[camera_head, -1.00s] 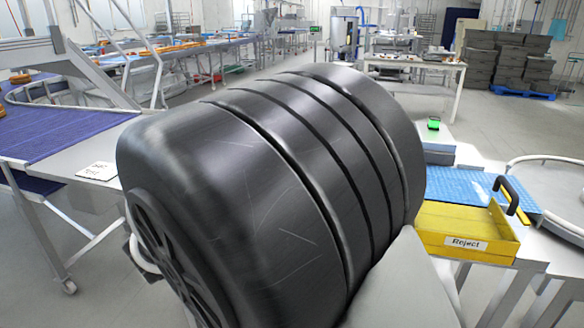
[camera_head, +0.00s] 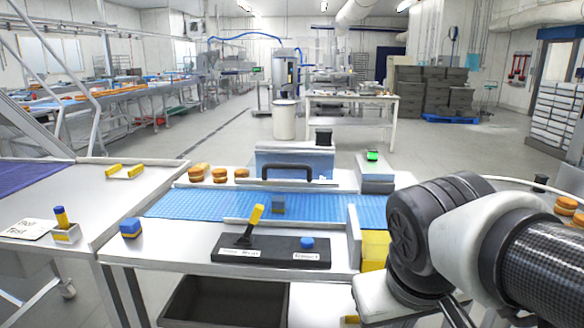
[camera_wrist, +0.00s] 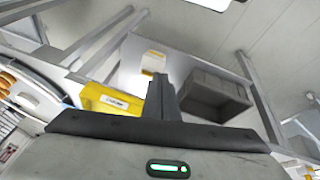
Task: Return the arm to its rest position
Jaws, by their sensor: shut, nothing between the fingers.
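My arm (camera_head: 440,235) stands folded at the right in the head view, and its end is hidden there. In the wrist view my gripper (camera_wrist: 161,95) shows its dark fingers together with nothing between them. The fingers point toward the space beside a steel bench and are apart from anything. A green-lit strip glows on my gripper's body.
A yellow bin (camera_head: 374,248) is partly behind my arm; a yellow bin (camera_wrist: 105,100) also shows in the wrist view. A grey crate (camera_wrist: 212,95) sits low there. The blue conveyor (camera_head: 190,204) and black lever panel (camera_head: 270,250) lie left of my arm.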

